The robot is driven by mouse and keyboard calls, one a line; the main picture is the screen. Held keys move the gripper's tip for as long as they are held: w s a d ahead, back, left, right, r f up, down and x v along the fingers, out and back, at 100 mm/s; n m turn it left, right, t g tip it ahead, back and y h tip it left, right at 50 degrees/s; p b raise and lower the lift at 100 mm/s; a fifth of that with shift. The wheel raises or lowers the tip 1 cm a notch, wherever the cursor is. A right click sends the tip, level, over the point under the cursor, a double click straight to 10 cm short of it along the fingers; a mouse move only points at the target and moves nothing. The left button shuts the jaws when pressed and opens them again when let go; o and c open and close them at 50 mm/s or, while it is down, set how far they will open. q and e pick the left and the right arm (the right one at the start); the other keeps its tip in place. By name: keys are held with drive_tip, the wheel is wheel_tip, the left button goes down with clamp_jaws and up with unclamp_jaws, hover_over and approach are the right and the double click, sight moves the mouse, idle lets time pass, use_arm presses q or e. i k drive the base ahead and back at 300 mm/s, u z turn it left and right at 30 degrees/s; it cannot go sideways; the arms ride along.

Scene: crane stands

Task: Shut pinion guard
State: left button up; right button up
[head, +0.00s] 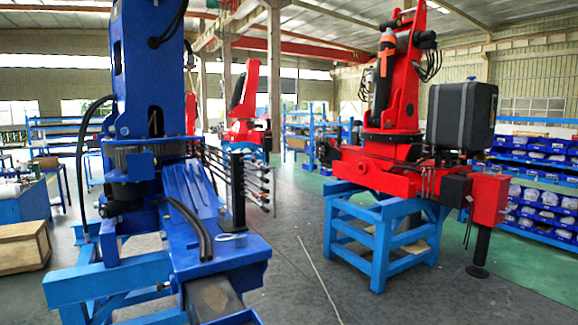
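The blue crane (147,60) stands at the left on a light blue stand (80,288). Around the foot of its column is a dark toothed ring (133,163). A dark rounded part (122,195) sits below the ring on the left. I cannot tell which part is the pinion guard, or whether it is open or shut. Neither of my grippers shows in the head view.
A red crane (395,165) stands on another blue stand (375,228) at the right. A wooden crate (25,247) is at the far left. Racks of blue bins (545,190) line the right side.

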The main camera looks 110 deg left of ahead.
sight(140, 166)
drive_tip(key=u, duration=2.5)
drive_tip(key=i, duration=2.75)
drive_tip(key=u, duration=2.55)
drive_tip(key=i, duration=0.25)
drive_tip(key=u, duration=0.6)
